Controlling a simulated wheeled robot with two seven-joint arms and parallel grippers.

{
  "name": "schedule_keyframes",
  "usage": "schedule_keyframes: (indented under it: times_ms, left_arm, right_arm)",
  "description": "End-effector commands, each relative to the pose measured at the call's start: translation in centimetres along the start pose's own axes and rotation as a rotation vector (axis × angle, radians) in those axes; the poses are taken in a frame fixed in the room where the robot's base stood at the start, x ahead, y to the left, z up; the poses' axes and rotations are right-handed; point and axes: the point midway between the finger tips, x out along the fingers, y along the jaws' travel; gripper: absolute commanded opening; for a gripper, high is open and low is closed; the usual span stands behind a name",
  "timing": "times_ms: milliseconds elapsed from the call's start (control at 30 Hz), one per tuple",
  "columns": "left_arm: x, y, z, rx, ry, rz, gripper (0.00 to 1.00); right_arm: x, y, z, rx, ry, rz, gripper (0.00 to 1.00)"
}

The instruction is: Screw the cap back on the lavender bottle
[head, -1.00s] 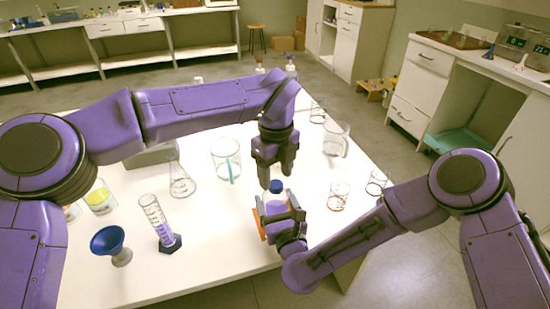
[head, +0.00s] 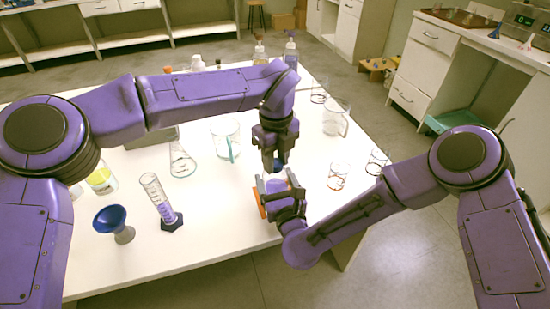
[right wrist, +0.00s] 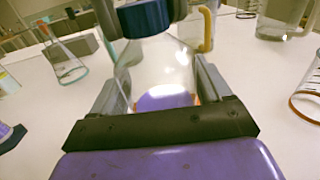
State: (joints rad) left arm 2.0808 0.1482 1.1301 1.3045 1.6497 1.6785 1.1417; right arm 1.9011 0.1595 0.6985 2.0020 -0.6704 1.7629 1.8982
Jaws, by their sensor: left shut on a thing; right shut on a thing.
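The lavender bottle (right wrist: 160,72) is clear glass with purple liquid low inside. It stands upright between the fingers of my right gripper (head: 279,189), which is shut on it. The blue cap (head: 277,163) is at the bottle's mouth, between the fingertips of my left gripper (head: 276,160), which points straight down and is shut on it. The cap also shows at the top of the right wrist view (right wrist: 146,17), in line with the neck. Whether its threads are engaged is hidden.
A graduated cylinder (head: 157,197) and a blue funnel (head: 112,220) stand to the left. A flask (head: 182,160) and beaker (head: 226,142) stand behind, and a jug (head: 336,118) and small beakers (head: 338,175) to the right. The front table edge is close.

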Motion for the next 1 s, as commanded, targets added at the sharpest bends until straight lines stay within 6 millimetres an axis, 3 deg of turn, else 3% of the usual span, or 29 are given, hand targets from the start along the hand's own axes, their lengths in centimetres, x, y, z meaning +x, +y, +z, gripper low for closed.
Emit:
schedule_keyframes:
  times_ms: [167, 400, 600, 667, 800, 833, 900, 1000]
  left_arm:
    - [0.08, 0.00, 0.02, 0.400, 0.002, -0.001, 0.00]
    - [0.11, -0.01, -0.01, 1.179, 0.002, -0.002, 0.00]
    - [0.11, 0.00, 0.00, 1.715, 0.001, 0.000, 0.00]
    - [0.11, 0.00, -0.01, 1.813, 0.001, -0.001, 0.00]
    - [0.11, 0.00, -0.02, 1.800, 0.001, -0.001, 0.00]
    - [0.11, 0.00, -0.02, 1.800, 0.001, -0.001, 0.42]
    - [0.11, 0.00, -0.02, 1.799, 0.001, -0.001, 0.61]
    - [0.11, 0.00, -0.02, 1.799, 0.001, -0.001, 0.61]
  right_arm:
    - [0.01, -0.02, 0.02, 0.000, 0.000, -0.001, 0.00]
    - [0.01, -0.02, 0.02, 0.000, 0.000, -0.001, 0.00]
    - [0.01, -0.03, 0.02, 0.000, 0.000, -0.001, 0.00]
    - [0.01, -0.03, 0.02, 0.000, 0.000, -0.001, 0.00]
    - [0.02, -0.03, 0.02, 0.000, 0.000, -0.001, 0.00]
    - [0.02, -0.03, 0.02, 0.000, 0.000, -0.001, 0.00]
    - [0.02, -0.03, 0.02, 0.000, 0.000, -0.001, 0.00]
    - [0.01, -0.03, 0.02, 0.000, 0.000, -0.001, 0.00]
